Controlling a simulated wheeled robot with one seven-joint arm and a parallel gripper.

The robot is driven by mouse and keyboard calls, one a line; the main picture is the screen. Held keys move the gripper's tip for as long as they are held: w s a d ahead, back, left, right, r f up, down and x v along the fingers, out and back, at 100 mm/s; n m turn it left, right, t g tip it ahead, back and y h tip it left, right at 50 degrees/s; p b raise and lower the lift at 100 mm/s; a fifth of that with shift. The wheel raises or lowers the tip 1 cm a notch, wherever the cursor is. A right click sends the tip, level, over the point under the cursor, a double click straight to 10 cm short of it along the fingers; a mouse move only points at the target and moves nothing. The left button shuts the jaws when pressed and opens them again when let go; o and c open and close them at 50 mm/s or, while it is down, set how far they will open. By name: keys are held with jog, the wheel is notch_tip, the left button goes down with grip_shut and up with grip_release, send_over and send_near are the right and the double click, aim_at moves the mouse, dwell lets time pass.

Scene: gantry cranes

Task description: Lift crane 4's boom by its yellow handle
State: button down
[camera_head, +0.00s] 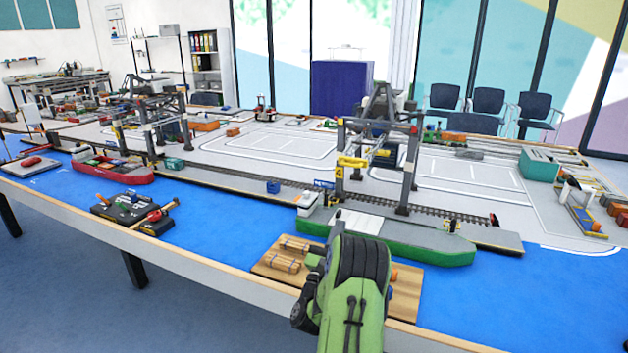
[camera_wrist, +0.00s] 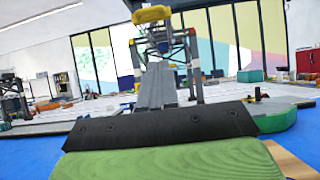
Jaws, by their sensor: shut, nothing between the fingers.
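Crane 4 (camera_head: 411,160) is a grey gantry straddling the rails at right of centre in the head view. Its yellow handle (camera_head: 352,162) sticks out at the water side, above a yellow plate marked 4 (camera_head: 339,173). In the wrist view the yellow handle (camera_wrist: 152,14) is at the top, with the crane (camera_wrist: 192,65) behind it. My gripper (camera_wrist: 160,66) shows there as grey fingers together, pointing toward the crane, below the handle in the picture and apart from it. In the head view my green arm hides the fingers.
A green ship (camera_head: 430,250) lies below crane 4, beyond my arm. A wooden board (camera_head: 405,300) with log bundles is at the near table edge. Another crane (camera_head: 150,145) and a red ship (camera_head: 112,172) stand to the left.

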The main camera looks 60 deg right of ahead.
jog(key=p, duration=0.3)
send_near(358, 164)
jog(key=d+f, duration=0.2)
jog(key=d, duration=0.1)
jog(key=shift+w+d+r+p, duration=0.1)
jog(key=shift+d+r+p, duration=0.05)
jog(key=shift+r, duration=0.6)
jog(key=shift+w+d+r+p, duration=0.1)
jog(key=shift+w+d+r, duration=0.1)
jog(key=shift+r, duration=0.55)
jog(key=shift+w+d+r+p, duration=0.1)
jog(key=shift+d+r+p, duration=0.05)
jog(key=shift+r, duration=0.6)
jog(key=shift+s, duration=0.1)
